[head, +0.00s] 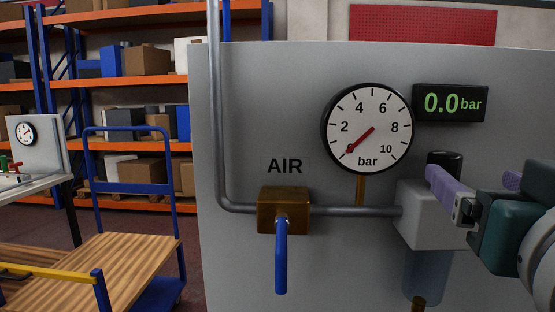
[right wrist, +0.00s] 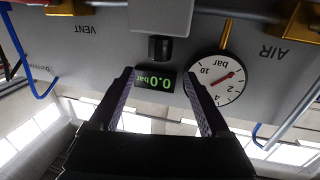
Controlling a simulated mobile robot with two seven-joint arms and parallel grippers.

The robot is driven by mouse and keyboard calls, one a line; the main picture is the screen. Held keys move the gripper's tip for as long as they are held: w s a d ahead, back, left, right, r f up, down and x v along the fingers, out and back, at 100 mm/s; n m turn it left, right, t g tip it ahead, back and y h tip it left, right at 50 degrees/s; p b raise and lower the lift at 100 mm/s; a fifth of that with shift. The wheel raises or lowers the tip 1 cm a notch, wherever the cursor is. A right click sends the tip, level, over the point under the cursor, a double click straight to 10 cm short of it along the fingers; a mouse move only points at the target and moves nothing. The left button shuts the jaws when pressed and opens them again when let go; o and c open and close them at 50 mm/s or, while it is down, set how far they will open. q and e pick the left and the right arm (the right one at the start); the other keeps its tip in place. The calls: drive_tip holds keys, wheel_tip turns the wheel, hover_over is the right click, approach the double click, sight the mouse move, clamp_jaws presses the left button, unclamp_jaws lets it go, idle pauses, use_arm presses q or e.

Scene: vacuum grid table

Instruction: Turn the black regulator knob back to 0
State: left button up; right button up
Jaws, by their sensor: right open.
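The black regulator knob (head: 444,160) stands on top of the light grey regulator body (head: 418,222) on the panel, partly behind a finger of my right gripper (head: 468,178). In the right wrist view the knob (right wrist: 160,48) shows upside down, ahead of and roughly between the open, empty fingertips (right wrist: 158,75). The fingers look apart from it. The round gauge (head: 367,128) has its red needle at 0. The digital display (head: 450,103) reads 0.0 bar. No mark on the knob can be made out. My left gripper is not in view.
A grey pipe (head: 345,211) runs from a brass valve (head: 283,210) to the regulator. The valve's blue lever (head: 281,255) hangs down. A clear bowl (head: 427,275) hangs below the regulator. A wooden-decked cart (head: 110,270) stands at the left.

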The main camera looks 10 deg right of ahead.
sight(451, 160)
drive_tip(key=p+x, duration=0.2)
drive_tip(key=x, duration=0.6)
drive_tip(key=shift+w+d+r, duration=0.1)
drive_tip(key=shift+w+r, duration=0.1)
drive_tip(key=shift+w+d+f, duration=0.1)
drive_tip(key=shift+w+d, duration=0.05)
drive_tip(key=shift+w, duration=0.15)
drive_tip(key=shift+c, duration=0.3)
clamp_jaws()
